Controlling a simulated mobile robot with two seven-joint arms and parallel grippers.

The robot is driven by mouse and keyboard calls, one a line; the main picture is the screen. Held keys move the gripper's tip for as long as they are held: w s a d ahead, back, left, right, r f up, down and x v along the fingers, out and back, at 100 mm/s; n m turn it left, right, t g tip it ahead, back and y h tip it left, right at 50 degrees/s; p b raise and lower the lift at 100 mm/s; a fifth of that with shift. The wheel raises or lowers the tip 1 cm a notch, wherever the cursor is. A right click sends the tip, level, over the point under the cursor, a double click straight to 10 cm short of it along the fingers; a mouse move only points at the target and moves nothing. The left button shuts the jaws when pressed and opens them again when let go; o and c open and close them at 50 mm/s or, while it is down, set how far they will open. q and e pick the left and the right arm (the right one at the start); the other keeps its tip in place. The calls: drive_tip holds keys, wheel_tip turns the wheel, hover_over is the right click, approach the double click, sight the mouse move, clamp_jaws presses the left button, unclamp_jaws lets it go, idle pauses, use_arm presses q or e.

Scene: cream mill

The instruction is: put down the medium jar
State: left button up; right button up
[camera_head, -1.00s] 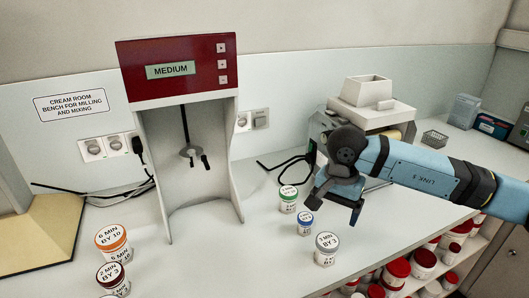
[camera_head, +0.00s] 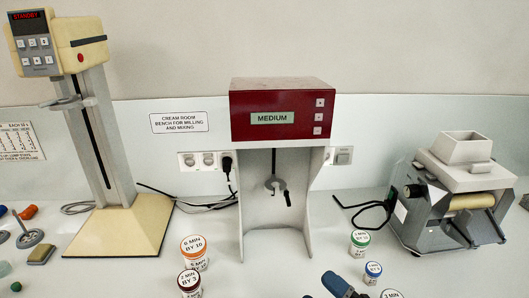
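Several labelled jars stand upright on the bench: an orange-lidded jar (camera_head: 195,254), a dark-lidded jar (camera_head: 190,283), a green-lidded jar (camera_head: 360,243), a small blue-lidded jar (camera_head: 373,272) and a grey-lidded jar (camera_head: 391,294) cut off by the bottom edge. I cannot tell which is the medium jar. The red-topped mixer (camera_head: 283,112) shows MEDIUM on its display; no jar shows under its stirrer. A blue and black part of my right arm shows at the bottom edge, left of the blue-lidded jar. Its fingers do not show. My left gripper is out of view.
A cream stand machine (camera_head: 121,220) reading STANDBY stands left. A grey mill (camera_head: 455,210) stands right. Small tools and a metal stand (camera_head: 28,238) lie at far left. Cables run along the wall. Bench between the cream base and the orange-lidded jar is clear.

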drive_tip(key=s+d+f+m+h, duration=0.1)
drive_tip(key=f+m+h, duration=0.1)
drive_tip(key=f+m, duration=0.1)
drive_tip(key=s+d+f+m+h+p, duration=0.1)
drive_tip(key=d+f+m+h, duration=0.1)
drive_tip(key=m, duration=0.3)
drive_tip(key=s+d+f+m+t+h, duration=0.1)
drive_tip(key=f+m+h, duration=0.2)
drive_tip(key=m+h, duration=0.1)
drive_tip(key=shift+s+d+f+m+p, duration=0.1)
drive_tip(key=shift+d+f+m+p, duration=0.2)
drive_tip(key=shift+d, duration=0.1)
drive_tip(key=s+d+f+m+g+h, duration=0.1)
drive_tip(key=s+f+m+g+h, duration=0.1)
drive_tip(key=s+f+m, duration=0.2)
drive_tip(key=s+d+f+m+g+h+p, duration=0.1)
drive_tip(key=s+d+f+m+g+h, duration=0.1)
drive_tip(key=s+f+m, duration=0.3)
wheel_tip(320, 180, down, 2)
drive_tip(key=shift+s+d+f+g+h, duration=0.1)
drive_tip(key=shift+s+d+g+h, duration=0.2)
drive_tip(key=shift+s+g, duration=0.4)
drive_tip(key=shift+s, duration=0.1)
